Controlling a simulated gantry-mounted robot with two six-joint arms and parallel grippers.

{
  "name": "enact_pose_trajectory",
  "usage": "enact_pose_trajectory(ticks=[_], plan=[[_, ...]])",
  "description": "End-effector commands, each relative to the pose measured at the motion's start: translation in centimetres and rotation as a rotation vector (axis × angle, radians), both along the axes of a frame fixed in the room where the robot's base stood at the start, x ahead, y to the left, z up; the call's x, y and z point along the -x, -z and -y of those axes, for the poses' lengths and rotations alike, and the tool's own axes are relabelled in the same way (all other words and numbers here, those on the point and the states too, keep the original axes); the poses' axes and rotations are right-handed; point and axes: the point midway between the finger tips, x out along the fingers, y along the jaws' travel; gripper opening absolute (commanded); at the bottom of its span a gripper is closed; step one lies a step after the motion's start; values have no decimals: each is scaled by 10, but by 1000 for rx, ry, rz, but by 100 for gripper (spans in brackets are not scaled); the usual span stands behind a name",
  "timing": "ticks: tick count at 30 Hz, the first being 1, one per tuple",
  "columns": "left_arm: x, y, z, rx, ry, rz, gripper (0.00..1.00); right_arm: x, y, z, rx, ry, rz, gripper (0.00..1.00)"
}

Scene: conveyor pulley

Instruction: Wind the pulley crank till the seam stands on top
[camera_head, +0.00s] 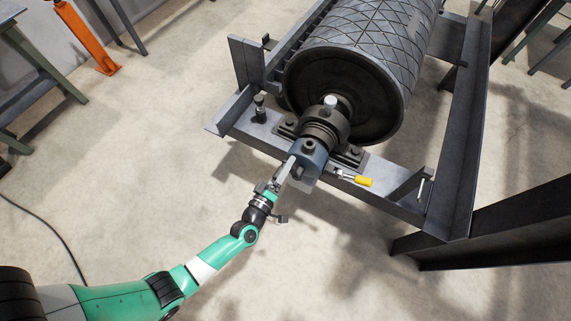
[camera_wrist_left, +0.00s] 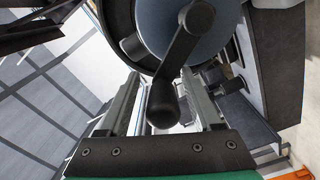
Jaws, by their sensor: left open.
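The large grey pulley (camera_head: 365,45) with diamond-patterned lagging lies in a steel frame at the top of the head view. Its dark end face and shaft point toward me, and a blue hub (camera_head: 308,156) sits at the shaft end. I cannot pick out the seam among the surface lines. In the left wrist view the black crank arm (camera_wrist_left: 180,55) runs down across the blue disc to a dark crank grip (camera_wrist_left: 162,106). My left gripper (camera_head: 287,168) is open at the hub, its two fingers on either side of the grip; contact is unclear. My right gripper is not in view.
A yellow-handled tool (camera_head: 364,181) lies on the frame beam right of the hub. The steel frame (camera_head: 458,130) and a dark beam (camera_head: 490,228) stand at the right. An orange post (camera_head: 88,38) stands at the upper left. The floor left of the pulley is open.

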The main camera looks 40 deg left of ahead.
Motion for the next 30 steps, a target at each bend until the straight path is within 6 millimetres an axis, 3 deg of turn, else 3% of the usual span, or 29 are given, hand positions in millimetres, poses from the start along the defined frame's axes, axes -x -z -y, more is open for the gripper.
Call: enact_pose_trajectory(ticks=[12, 15, 20, 30], plan=[[85, -3, 25, -1, 7, -5, 66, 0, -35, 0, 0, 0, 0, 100], [99, -2, 29, -1, 6, -4, 66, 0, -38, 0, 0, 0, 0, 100], [108, -1, 30, -1, 3, -2, 66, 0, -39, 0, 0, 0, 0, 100], [108, 0, 30, -1, 2, -1, 66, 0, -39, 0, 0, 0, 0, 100]])
